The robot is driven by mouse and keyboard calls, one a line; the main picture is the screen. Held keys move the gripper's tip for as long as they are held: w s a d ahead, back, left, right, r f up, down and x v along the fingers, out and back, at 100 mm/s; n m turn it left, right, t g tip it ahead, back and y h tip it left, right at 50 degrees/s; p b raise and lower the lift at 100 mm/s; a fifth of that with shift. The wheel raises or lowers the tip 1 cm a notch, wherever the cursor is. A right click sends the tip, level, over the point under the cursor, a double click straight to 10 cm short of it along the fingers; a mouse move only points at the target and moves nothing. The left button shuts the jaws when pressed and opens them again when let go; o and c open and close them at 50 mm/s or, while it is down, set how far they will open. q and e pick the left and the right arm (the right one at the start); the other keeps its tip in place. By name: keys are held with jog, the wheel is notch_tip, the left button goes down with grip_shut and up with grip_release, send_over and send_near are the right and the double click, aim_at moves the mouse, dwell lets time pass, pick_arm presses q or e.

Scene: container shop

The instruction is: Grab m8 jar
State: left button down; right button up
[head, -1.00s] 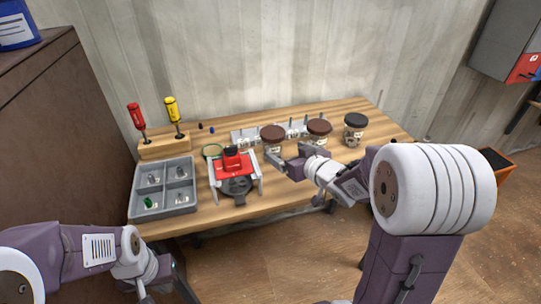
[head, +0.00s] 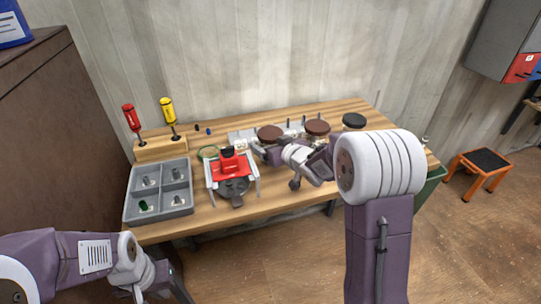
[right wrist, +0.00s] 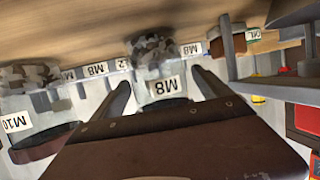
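The M8 jar (right wrist: 165,65) is clear, with dark bits inside and an M8 label, and appears upside down in the right wrist view. In the head view it appears to be the left brown-lidded jar (head: 269,133), partly hidden by my right gripper. My right gripper (right wrist: 163,88) is open, with its two grey fingers on either side of the jar and visible gaps between. Its body hides part of the lid. My left gripper (head: 165,284) is low at the bottom left, away from the bench, partly cut off by the frame edge.
Another brown-lidded jar (head: 317,127) stands close on the right; an M10 jar (right wrist: 30,110) shows in the wrist view. A black-lidded jar (head: 354,121) is farther right. A red fixture (head: 233,165) and grey divided tray (head: 160,190) are left on the wooden bench (head: 225,208).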

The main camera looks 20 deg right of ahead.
jog(key=c, duration=1.8)
notch_tip(320, 180, up, 18)
jog(key=p, duration=0.9)
jog(key=shift+p, duration=0.4)
